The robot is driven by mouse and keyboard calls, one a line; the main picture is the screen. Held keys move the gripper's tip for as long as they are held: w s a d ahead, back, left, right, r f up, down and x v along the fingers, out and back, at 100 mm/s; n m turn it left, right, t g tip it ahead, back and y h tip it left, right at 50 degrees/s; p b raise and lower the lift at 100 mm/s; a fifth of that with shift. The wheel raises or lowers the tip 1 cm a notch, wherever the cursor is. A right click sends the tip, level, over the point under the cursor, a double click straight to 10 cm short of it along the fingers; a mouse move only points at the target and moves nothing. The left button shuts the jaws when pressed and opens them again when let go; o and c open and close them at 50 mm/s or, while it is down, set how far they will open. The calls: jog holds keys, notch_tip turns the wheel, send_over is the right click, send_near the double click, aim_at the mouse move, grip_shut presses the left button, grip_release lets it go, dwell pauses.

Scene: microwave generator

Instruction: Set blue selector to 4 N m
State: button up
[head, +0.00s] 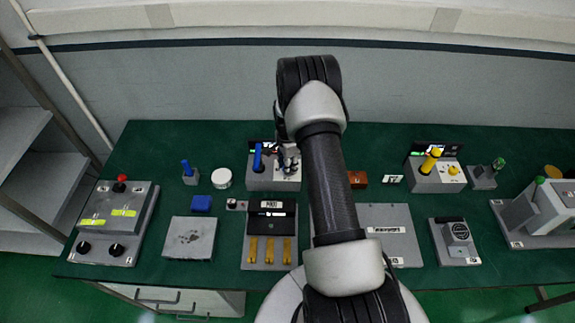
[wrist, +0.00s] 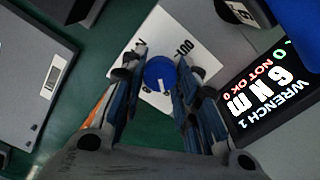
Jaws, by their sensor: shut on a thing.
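The blue selector (wrist: 160,73) is a round knob with a short white mark, on a white label plate (wrist: 152,44) with dark print. My gripper (wrist: 157,78) has one finger on each side of the knob and is shut on it. A black display (wrist: 275,95) to the right reads "WRENCH 1", "6 N m" and "NOT OK 0". In the head view my gripper (head: 288,158) is over the right part of a grey station (head: 262,183). My arm and fingers hide the knob there.
A blue-handled tool (head: 257,156) stands upright in the station, close left of my gripper. A panel with yellow pieces (head: 269,249) lies in front. A similar station with a yellow tool (head: 431,159) stands right. Bare green table (head: 150,150) shows at the back left.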

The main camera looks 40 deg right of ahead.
jog(key=shift+n, duration=0.3)
jog(key=n+b, duration=0.2)
jog(key=n, duration=0.1)
jog(key=shift+f+b, duration=0.1)
jog(key=shift+b, duration=0.2)
jog(key=shift+n+b, duration=0.85)
jog(key=shift+n, duration=1.15)
jog(key=o, duration=1.1)
jog(key=shift+c, duration=0.2)
notch_tip(320, 180, up, 12)
